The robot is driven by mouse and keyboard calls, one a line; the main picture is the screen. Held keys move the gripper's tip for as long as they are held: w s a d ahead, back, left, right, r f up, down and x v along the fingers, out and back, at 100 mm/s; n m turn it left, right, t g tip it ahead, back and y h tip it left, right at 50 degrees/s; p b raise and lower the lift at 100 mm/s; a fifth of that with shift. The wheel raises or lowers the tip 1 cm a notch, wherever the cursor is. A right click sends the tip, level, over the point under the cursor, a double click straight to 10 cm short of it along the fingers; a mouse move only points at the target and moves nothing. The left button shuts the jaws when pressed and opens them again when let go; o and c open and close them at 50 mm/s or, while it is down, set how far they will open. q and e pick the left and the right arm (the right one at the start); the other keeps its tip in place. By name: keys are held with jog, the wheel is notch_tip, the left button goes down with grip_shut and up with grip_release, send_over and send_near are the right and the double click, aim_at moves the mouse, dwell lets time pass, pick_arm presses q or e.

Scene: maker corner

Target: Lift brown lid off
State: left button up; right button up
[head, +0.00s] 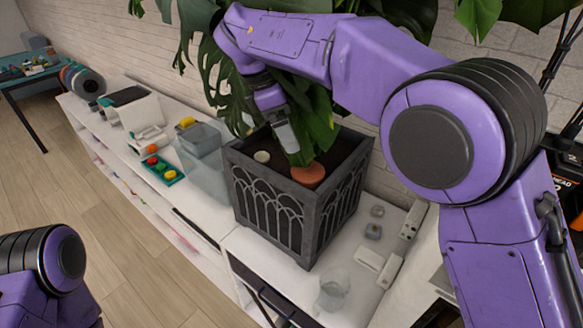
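A round, reddish-brown piece (308,177), which looks like the brown lid, lies at the near right inside a dark grey square planter (285,205) with arched sides. Leaves partly cover its far side. I cannot tell what it rests on. My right gripper (290,147) reaches down over the planter from above, up and left of the brown piece. No contact with the brown piece shows. My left arm shows only at the lower left, and its gripper is out of view.
A pale round piece (262,156) is also in the planter. A large leafy plant (215,60) hangs around my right arm. Clear bins (203,140), a green tray (162,171) and a tape dispenser stand left on the white cabinet. A clear cup (334,289) stands at the front.

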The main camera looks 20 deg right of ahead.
aim_at(309, 163)
jog(key=s+d+f, duration=0.3)
jog(key=s, duration=0.1)
jog(key=shift+g, duration=0.5)
jog(key=w+f+p, duration=0.1)
jog(key=w+f, duration=0.1)
jog(key=w+d+f+p, duration=0.1)
jog(key=w+f, duration=0.1)
jog(key=f, duration=0.1)
jog(key=w+d+f+p, duration=0.1)
jog(key=f, duration=0.1)
jog(key=shift+w+f, duration=0.15)
jog(key=shift+w, duration=0.25)
jog(key=s, duration=0.2)
jog(key=shift+s, duration=0.3)
jog(key=shift+s+d, duration=0.1)
jog(key=shift+s, duration=0.1)
jog(key=shift+c, duration=1.3)
jog(key=shift+w+d+f, duration=0.15)
jog(key=shift+w, duration=0.1)
jog(key=c, duration=0.8)
jog(key=shift+s, duration=0.1)
jog(key=c, duration=0.3)
pick_arm(q)
jog(key=v, duration=0.3)
jog(key=shift+s+a, duration=0.1)
jog(key=shift+a, duration=0.05)
pick_arm(e)
jog(key=shift+c, duration=0.7)
